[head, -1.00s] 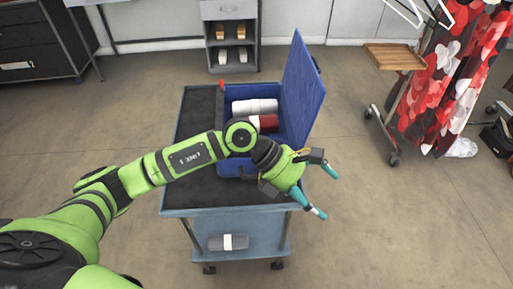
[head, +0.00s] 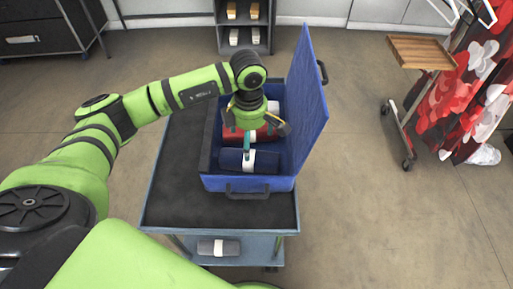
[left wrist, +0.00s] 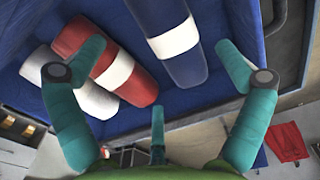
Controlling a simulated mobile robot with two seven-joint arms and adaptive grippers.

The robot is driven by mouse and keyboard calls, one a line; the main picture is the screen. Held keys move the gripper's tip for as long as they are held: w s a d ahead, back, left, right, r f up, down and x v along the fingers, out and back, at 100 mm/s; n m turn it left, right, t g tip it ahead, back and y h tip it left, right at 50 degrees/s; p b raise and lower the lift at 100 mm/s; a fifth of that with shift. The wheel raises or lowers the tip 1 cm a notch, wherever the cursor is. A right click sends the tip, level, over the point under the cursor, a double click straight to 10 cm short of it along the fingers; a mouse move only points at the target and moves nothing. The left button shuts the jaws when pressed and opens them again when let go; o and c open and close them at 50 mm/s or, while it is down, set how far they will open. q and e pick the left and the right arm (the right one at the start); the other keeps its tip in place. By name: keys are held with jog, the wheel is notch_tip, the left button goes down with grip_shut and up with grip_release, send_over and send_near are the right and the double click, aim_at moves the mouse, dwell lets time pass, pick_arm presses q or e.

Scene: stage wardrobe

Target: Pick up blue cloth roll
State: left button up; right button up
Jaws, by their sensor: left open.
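The blue cloth roll (head: 266,162), dark blue with a white band, lies at the near end inside the open blue case (head: 246,184). In the left wrist view the blue cloth roll (left wrist: 187,70) lies at upper middle, beyond the fingers. My left gripper (head: 250,140) points down over the case, open and empty. In the left wrist view its teal fingers (left wrist: 160,80) are spread wide, with the roll apart from them. My right gripper is not in view.
A red roll (left wrist: 137,84) and a white roll (left wrist: 88,98) lie beside the blue one. The raised lid (head: 308,100) stands on the case's right. The cart top (head: 180,200) is bare in front. A grey roll (head: 230,248) lies on the lower shelf. A wooden-topped stand (head: 420,52) is right.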

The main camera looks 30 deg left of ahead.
aim_at(231, 159)
pick_arm(q)
jog(key=shift+s+f+p, duration=0.3)
jog(key=shift+s+f, duration=0.05)
jog(key=shift+f, duration=0.4)
notch_tip(231, 159, down, 5)
jog(key=shift+w+r+p, duration=0.1)
jog(key=shift+w+p, duration=0.05)
jog(key=shift+p, duration=0.5)
jog(key=c, duration=1.2)
